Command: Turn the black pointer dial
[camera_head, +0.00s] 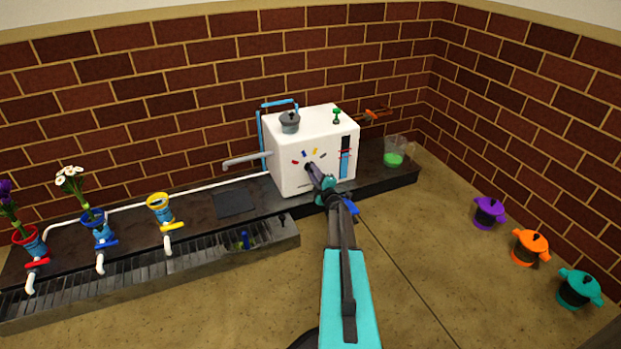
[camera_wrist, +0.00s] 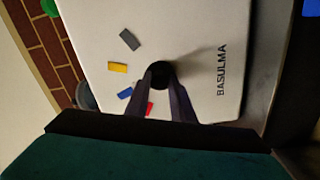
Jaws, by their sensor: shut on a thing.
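The black pointer dial (camera_wrist: 160,70) sits on the front face of a white machine (camera_head: 290,180), ringed by small grey, yellow, blue and red marks. In the head view my arm covers most of the dial. My gripper (camera_head: 311,168) reaches the machine's front face at the dial. In the wrist view its two dark fingers (camera_wrist: 163,84) are closed on the dial from both sides. The dial's pointer direction is hidden between the fingers. The white machine (camera_wrist: 200,25) fills most of the wrist view, with the word BASULMA on its face.
A grey lidded knob (camera_head: 289,122) and a small green-topped lever (camera_head: 336,116) stand on the machine. A spout (camera_head: 246,160) sticks out left. A clear jug with green liquid (camera_head: 394,152) stands right. Purple (camera_head: 488,212), orange (camera_head: 530,247) and teal (camera_head: 578,288) pots line the right side.

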